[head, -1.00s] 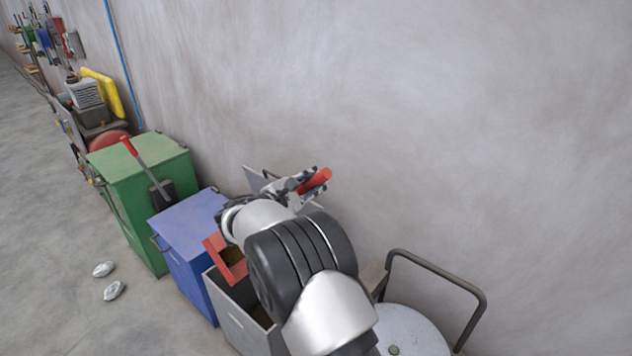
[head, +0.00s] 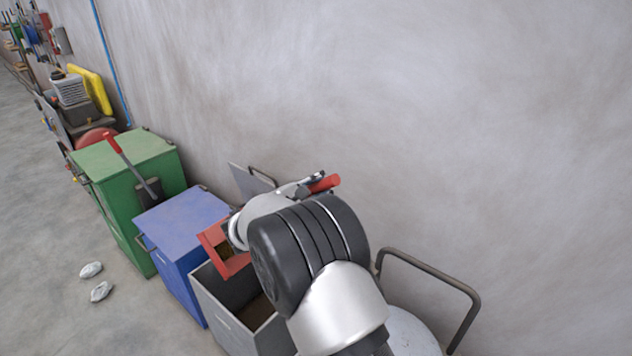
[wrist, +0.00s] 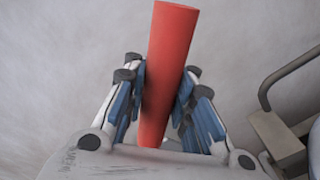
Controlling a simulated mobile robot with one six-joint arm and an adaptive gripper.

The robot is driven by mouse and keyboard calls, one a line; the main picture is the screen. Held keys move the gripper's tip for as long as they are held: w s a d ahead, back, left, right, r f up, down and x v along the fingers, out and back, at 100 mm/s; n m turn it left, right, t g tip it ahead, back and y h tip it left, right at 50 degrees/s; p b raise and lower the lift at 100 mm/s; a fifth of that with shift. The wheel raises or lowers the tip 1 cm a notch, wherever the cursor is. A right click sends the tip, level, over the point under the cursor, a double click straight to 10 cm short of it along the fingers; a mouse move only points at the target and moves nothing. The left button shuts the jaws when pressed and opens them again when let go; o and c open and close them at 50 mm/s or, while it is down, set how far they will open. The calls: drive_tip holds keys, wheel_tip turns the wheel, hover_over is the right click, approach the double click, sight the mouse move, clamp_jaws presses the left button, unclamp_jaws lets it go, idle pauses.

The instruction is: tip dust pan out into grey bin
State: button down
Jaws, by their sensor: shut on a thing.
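The red dust pan (head: 211,241) hangs beside my wrist in the head view, over the left rim of the open grey bin (head: 217,306). Something brown shows inside its red edges; I cannot tell whether it is dust in the pan or the bin's inside. Its red handle (wrist: 168,70) runs between the blue-padded fingers of my gripper (wrist: 160,95) in the wrist view. My gripper is shut on this handle, and the handle's end sticks out at the upper right in the head view. My arm hides the bin's right part.
A blue bin (head: 182,222) with its lid down stands left of the grey bin. Beyond it is a green bin (head: 125,160) with a red-handled tool on it. A raised grey panel (head: 245,180) leans near the wall. A bent rail (head: 440,275) stands at right.

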drive_tip(key=s+d+f+m+b, duration=0.2)
drive_tip(key=s+d+f+b, duration=0.4)
drive_tip(key=f, duration=0.5)
drive_tip(key=s+d+f+m+b, duration=0.2)
drive_tip(key=s+d+f+b, duration=0.3)
drive_tip(key=d+f+b, duration=0.4)
drive_tip(key=shift+s+d+f+m+y+b, duration=0.35)
drive_tip(key=shift+d+f, duration=0.55)
drive_tip(key=shift+d, duration=0.55)
drive_tip(key=shift+s, duration=0.1)
idle(1.4)
